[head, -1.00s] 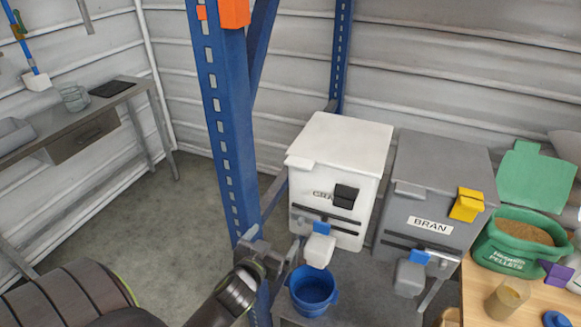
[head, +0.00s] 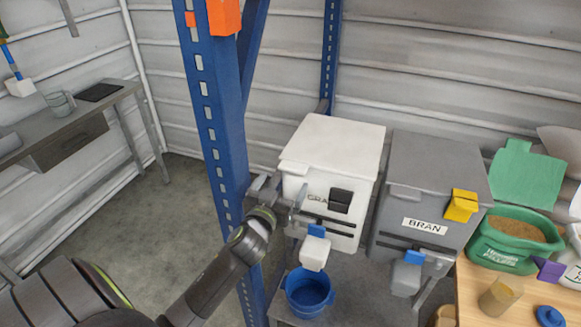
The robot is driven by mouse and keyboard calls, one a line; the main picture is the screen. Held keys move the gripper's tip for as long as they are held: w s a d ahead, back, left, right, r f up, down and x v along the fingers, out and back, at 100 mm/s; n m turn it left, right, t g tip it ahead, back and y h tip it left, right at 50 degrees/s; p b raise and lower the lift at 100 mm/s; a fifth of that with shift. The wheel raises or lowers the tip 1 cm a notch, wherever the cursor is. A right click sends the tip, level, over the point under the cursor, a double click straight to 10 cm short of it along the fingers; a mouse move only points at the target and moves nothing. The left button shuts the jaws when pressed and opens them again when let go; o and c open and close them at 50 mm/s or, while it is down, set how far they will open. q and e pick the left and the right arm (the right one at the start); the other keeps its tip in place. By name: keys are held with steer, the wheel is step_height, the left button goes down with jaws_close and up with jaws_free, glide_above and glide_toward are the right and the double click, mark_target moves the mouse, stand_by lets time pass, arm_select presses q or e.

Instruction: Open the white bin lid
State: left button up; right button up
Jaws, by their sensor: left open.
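The white bin (head: 315,208) stands behind the blue upright, with its white lid (head: 335,146) lying shut on top. The lid has a small lip (head: 294,168) at its front left corner. A black block (head: 340,201) sits on the bin's front and partly covers its label. My left gripper (head: 284,203) is open and empty, at the bin's front left side below the lid lip. I cannot tell whether it touches the bin. My right gripper is not in view.
The blue rack upright (head: 215,120) stands close left of my left gripper. A grey bin marked BRAN (head: 425,200) stands to the right. A blue bucket (head: 309,292) is below the white bin's chute (head: 315,250). A green pellet sack (head: 515,240) sits on the wooden table.

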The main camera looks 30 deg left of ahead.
mark_target(291, 170)
arm_select(q)
steer(key=p+x, duration=0.1)
steer(key=x, duration=0.6)
